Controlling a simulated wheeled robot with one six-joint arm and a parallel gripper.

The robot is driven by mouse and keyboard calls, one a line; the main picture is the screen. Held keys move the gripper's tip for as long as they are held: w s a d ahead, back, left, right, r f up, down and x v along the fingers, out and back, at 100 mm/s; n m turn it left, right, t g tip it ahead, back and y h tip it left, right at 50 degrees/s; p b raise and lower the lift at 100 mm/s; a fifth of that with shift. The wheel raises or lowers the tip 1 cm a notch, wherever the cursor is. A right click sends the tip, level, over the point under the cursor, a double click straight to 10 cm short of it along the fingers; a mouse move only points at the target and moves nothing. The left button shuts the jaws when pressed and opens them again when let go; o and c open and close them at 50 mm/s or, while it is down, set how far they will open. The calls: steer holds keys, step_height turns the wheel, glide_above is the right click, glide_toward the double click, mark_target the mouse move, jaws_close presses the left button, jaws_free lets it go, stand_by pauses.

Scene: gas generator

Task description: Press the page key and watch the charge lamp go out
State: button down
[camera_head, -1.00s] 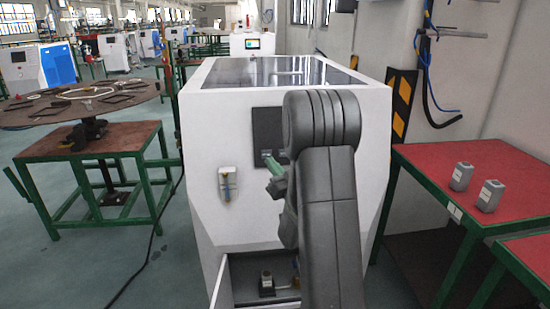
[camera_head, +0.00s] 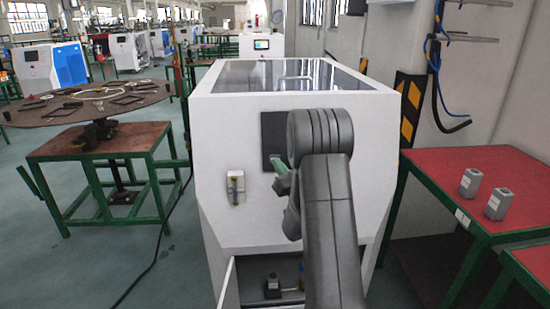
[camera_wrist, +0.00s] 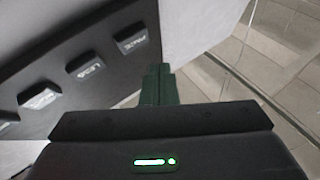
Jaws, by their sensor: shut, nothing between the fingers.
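The white machine cabinet (camera_head: 225,150) stands straight ahead with a dark key panel (camera_head: 273,127) on its front, partly hidden by my arm. In the wrist view the panel (camera_wrist: 85,35) carries a row of raised dark keys: a right key (camera_wrist: 131,39), a middle key (camera_wrist: 86,66) and a left key (camera_wrist: 39,98). Their lettering is slanted and hard to read; the right one may read PAGE. My gripper (camera_wrist: 160,70) has green fingers, shut and empty, just right of and below the right key. In the head view its green fingers (camera_head: 279,166) are near the panel. I cannot tell whether they touch. No charge lamp is discernible.
A latch-like fitting (camera_head: 236,187) sticks out left of the panel. An open bay (camera_head: 255,275) lies below. A red table (camera_head: 450,170) with two grey blocks stands right, a table with a round top (camera_head: 60,113) left. A cable runs along the floor.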

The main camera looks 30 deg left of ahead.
mark_target(272, 156)
steer(key=shift+w+a+f+b, duration=0.2)
steer(key=shift+w+a, duration=0.05)
steer(key=shift+w, duration=0.15)
steer(key=shift+w+a+f+b, duration=0.15)
steer(key=shift+w+a+b, duration=0.1)
steer(key=shift+w, duration=0.15)
stand_by(0.6)
steer(key=shift+w+f, duration=0.1)
stand_by(0.9)
steer(key=shift+w+a+b, duration=0.2)
steer(key=shift+w+b, duration=0.05)
steer(key=shift+b, duration=0.4)
steer(key=shift+w+a+f+b, duration=0.15)
steer(key=shift+w+a+b, duration=0.05)
steer(key=shift+w+b, duration=0.2)
stand_by(0.4)
steer(key=shift+s, duration=0.15)
steer(key=shift+s+d+r+b, duration=0.25)
steer(key=shift+s+d+b, duration=0.15)
steer(key=shift+s+b, duration=0.2)
